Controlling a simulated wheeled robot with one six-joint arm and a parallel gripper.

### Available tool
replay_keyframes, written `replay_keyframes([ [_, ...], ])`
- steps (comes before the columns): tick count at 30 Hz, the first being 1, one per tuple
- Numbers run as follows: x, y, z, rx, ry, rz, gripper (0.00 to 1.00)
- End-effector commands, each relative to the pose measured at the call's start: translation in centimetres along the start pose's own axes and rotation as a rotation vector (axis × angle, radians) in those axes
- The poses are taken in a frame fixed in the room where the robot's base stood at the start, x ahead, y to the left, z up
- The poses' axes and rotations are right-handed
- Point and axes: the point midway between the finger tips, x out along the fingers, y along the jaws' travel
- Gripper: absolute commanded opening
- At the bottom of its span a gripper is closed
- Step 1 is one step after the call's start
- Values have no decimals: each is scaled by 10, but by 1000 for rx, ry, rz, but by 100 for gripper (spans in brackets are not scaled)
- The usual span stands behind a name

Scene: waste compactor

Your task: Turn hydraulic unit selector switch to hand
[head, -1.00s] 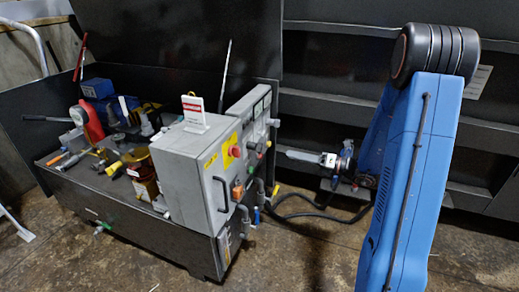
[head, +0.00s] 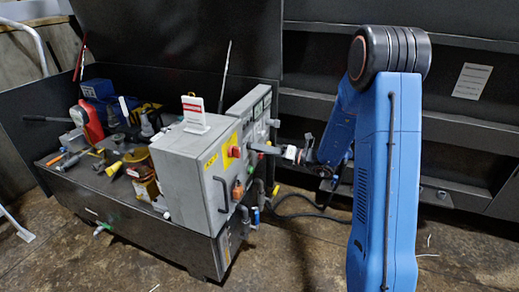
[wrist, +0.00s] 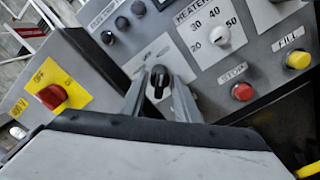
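The selector switch (wrist: 159,82) is a black knob on the grey control panel (wrist: 215,65), seen in the wrist view; its label is partly hidden and unreadable. My gripper (wrist: 160,92) has one finger on each side of the knob, apart, with small gaps visible between them and the knob. The fingers look open, and I cannot tell whether either touches the knob. In the head view my gripper (head: 268,150) reaches left to the side panel of the grey control box (head: 185,170); the knob is too small to tell there.
Around the switch are a red switch on a yellow plate (wrist: 52,96), a white heater dial (wrist: 222,37), a red stop button (wrist: 242,91) and a yellow button (wrist: 298,60). A black door handle (head: 220,193) sticks out of the box. Floor is free at the front.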

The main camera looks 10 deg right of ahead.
Motion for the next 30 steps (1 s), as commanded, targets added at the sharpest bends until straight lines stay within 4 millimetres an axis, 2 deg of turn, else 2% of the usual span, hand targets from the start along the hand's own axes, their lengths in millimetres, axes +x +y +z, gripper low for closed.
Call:
replay_keyframes([
  [4,6,0,0,0,1,0,29],
  [12,7,0,0,0,0,-1,29],
  [15,7,0,0,0,0,0,5],
  [16,7,0,0,0,0,-1,2],
  [24,7,0,0,-18,0,-1,2],
  [30,7,0,0,-100,0,-1,2],
])
